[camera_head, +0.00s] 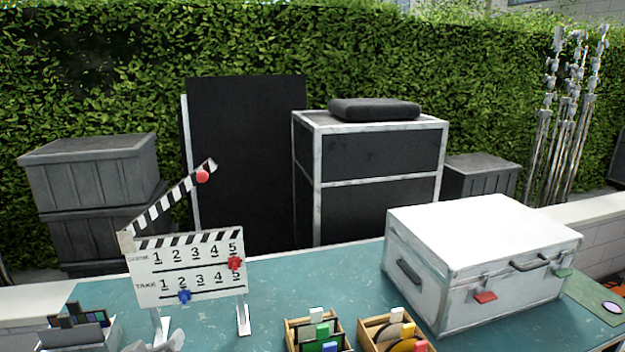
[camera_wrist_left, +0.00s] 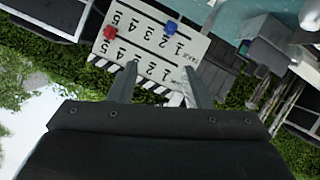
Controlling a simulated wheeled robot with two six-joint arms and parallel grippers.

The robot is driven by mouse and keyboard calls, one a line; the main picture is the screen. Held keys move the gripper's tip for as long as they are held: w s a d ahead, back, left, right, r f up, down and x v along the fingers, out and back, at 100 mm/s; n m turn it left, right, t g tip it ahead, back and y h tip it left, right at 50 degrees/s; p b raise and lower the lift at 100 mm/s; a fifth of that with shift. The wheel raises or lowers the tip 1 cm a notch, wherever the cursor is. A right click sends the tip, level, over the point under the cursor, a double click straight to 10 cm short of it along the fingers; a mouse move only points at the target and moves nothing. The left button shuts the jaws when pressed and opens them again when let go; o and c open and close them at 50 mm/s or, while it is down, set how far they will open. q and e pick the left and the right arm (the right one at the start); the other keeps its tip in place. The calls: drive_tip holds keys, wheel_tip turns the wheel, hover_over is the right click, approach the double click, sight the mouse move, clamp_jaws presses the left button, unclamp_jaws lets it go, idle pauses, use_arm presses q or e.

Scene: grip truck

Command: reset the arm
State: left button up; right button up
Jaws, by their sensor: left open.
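My left gripper (camera_wrist_left: 160,88) is open and empty, its two fingers apart in the left wrist view. In the head view, only a small part of it (camera_head: 157,343) shows at the bottom edge, in front of the clapperboard. The white clapperboard (camera_head: 196,262) stands upright on two legs, with its striped stick raised and a red knob (camera_head: 202,176) on it. A red marker (camera_head: 234,263) and a blue marker (camera_head: 184,296) sit on its face. The board (camera_wrist_left: 150,50) appears upside down beyond the fingers in the wrist view. My right gripper is not in view.
A closed white case (camera_head: 485,255) with red and green latches stands on the teal table (camera_head: 330,285) at right. Two wooden boxes (camera_head: 290,335) (camera_head: 372,325) holding coloured pieces sit at the front. A grey holder (camera_head: 80,335) is at front left. The table's middle is clear.

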use_arm(q)
drive_tip(key=s+a+f+m+g, duration=0.25)
drive_tip(key=s+f+g, duration=0.25)
drive_tip(key=s+f, duration=0.7)
drive_tip(key=s+a+f+m+g, duration=0.2)
drive_tip(key=s+f+m+g, duration=0.25)
drive_tip(key=s+f, duration=0.7)
wheel_tip(320, 180, down, 22)
drive_tip(key=s+a+r+n+g+h, duration=0.1)
drive_tip(key=s+g, duration=0.1)
drive_tip(key=s+d+f, duration=0.1)
drive_tip(key=s+f, duration=1.4)
drive_tip(key=f, duration=0.2)
drive_tip(key=shift+s+g, duration=0.3)
drive_tip(key=shift+g, duration=0.05)
drive_tip(key=shift+d+f, duration=0.1)
